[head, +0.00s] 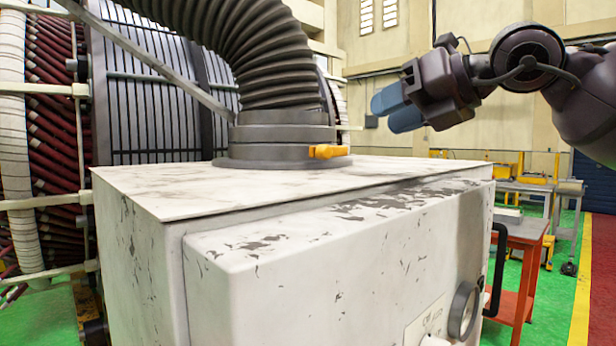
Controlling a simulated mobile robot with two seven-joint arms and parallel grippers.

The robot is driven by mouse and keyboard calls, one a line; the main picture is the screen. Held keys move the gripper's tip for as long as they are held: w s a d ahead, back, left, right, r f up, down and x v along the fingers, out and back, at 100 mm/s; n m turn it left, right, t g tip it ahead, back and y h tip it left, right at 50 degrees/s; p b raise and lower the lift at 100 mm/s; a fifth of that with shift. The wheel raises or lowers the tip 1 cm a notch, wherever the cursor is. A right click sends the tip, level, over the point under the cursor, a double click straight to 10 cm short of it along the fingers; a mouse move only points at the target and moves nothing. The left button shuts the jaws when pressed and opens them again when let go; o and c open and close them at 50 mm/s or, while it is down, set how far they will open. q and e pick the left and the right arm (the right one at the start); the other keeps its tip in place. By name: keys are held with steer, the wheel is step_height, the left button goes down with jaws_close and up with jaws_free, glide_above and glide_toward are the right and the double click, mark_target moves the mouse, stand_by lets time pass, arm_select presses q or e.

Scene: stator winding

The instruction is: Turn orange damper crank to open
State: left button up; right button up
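The orange damper crank (327,151) is a small handle on the front right of the round grey duct collar (270,142). The collar stands on top of the scuffed white cabinet (330,240). My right gripper (393,108) has blue fingertips that point left. It is up and to the right of the crank, apart from it. Its two fingers overlap in this view, so I cannot tell whether they are open or shut. No object shows between them. My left gripper is not in view.
A ribbed dark hose (245,45) rises from the collar and bends left. A large stator (150,90) with red windings stands behind at left. A red-framed table (525,245) stands at right.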

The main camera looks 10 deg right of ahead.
mark_target(329, 150)
steer(key=shift+w+f+b, duration=0.15)
steer(key=shift+w+f, duration=0.1)
steer(key=shift+f, duration=0.25)
steer(key=shift+w+f+b, duration=0.15)
steer(key=shift+w+f, duration=0.1)
steer(key=shift+f, duration=0.25)
steer(key=shift+w+a, duration=0.4)
steer(key=shift+a, duration=0.1)
steer(key=x, duration=0.9)
steer(key=shift+w+a+f, duration=0.15)
steer(key=shift+f, duration=0.1)
jaws_close()
